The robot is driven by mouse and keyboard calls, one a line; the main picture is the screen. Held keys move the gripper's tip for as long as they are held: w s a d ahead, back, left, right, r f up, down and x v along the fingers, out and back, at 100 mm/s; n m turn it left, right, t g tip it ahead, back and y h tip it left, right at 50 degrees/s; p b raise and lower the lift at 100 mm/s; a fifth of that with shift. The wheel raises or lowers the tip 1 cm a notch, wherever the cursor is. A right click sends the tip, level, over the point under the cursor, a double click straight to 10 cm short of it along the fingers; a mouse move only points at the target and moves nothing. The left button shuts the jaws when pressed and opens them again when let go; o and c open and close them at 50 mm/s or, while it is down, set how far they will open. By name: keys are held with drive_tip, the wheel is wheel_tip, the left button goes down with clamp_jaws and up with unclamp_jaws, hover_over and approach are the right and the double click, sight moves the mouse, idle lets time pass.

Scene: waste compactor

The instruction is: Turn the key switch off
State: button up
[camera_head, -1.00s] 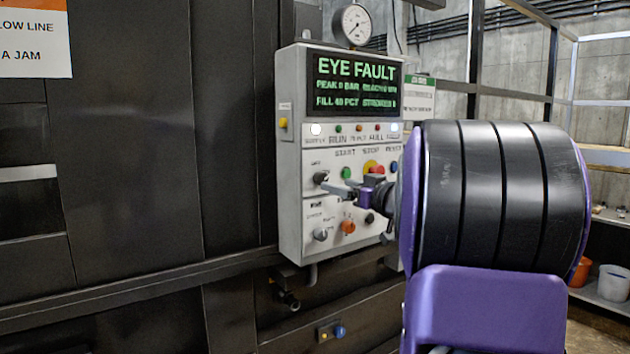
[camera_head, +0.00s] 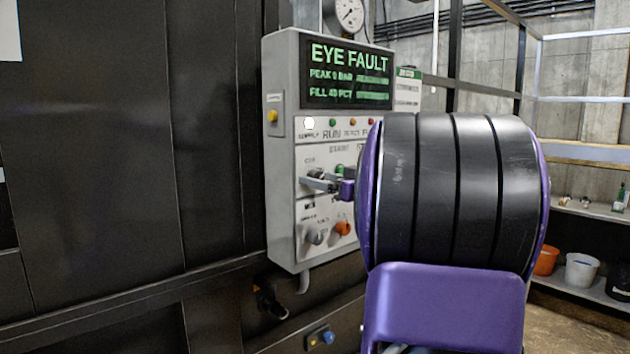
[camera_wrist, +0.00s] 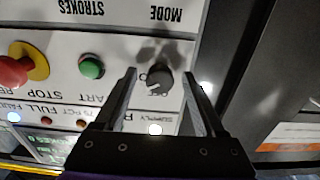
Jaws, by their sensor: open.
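The key switch (camera_wrist: 160,78) is a dark round knob with a white mark, on the light panel beside upside-down OFF lettering in the wrist view. In the head view the key switch (camera_head: 314,172) is small and partly covered by my fingers. My gripper (camera_wrist: 159,72) is open, with one finger on each side of the knob. I see gaps between the knob and both fingers in the wrist view; how deep the tips reach is unclear. In the head view my gripper (camera_head: 318,183) is at the panel's left part, and my wrist hides the panel's right side.
The control box (camera_head: 282,210) has a screen (camera_head: 348,75) reading EYE FAULT. Near the key switch are a green button (camera_wrist: 91,67), a red stop button (camera_wrist: 14,71) and a white lamp (camera_wrist: 155,129). An orange knob (camera_head: 343,228) sits below. A gauge (camera_head: 346,14) stands on top.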

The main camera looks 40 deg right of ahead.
clamp_jaws()
idle(0.4)
drive_tip(key=shift+n, duration=0.4)
drive_tip(key=shift+r+n+b, duration=0.1)
drive_tip(key=shift+n+b, duration=1.9)
drive_tip(key=shift+n, duration=3.5)
